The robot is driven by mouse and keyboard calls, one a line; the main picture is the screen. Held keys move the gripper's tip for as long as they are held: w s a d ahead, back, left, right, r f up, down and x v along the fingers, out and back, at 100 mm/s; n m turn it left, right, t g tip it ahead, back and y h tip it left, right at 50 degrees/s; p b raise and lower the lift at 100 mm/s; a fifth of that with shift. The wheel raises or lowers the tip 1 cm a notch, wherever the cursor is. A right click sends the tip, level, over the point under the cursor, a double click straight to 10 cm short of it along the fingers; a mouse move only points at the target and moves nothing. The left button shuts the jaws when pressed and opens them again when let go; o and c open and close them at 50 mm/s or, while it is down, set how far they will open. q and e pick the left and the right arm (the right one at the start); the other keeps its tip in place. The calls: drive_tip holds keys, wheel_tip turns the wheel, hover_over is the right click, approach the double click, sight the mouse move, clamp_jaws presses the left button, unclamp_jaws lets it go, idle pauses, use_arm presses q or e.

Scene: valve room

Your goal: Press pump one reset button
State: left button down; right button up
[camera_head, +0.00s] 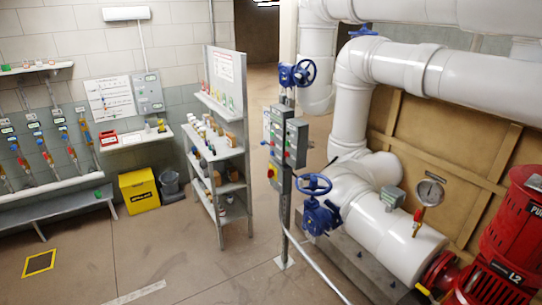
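Grey control boxes (296,143) are mounted on an upright post at the middle of the view. They carry small coloured buttons and lights, too small to tell which is the pump one reset button. A yellow box with a red knob (272,173) sits lower on the same post. A red pump (508,235) stands at the right edge, with lettering partly cut off by the frame. Neither of my grippers is in view.
A grey shelf rack (231,187) stands left of the post. Blue valve handwheels (314,184) and large white pipes (388,235) are to its right. A yellow bin (138,191) stands by the back wall. The floor at the front left is open.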

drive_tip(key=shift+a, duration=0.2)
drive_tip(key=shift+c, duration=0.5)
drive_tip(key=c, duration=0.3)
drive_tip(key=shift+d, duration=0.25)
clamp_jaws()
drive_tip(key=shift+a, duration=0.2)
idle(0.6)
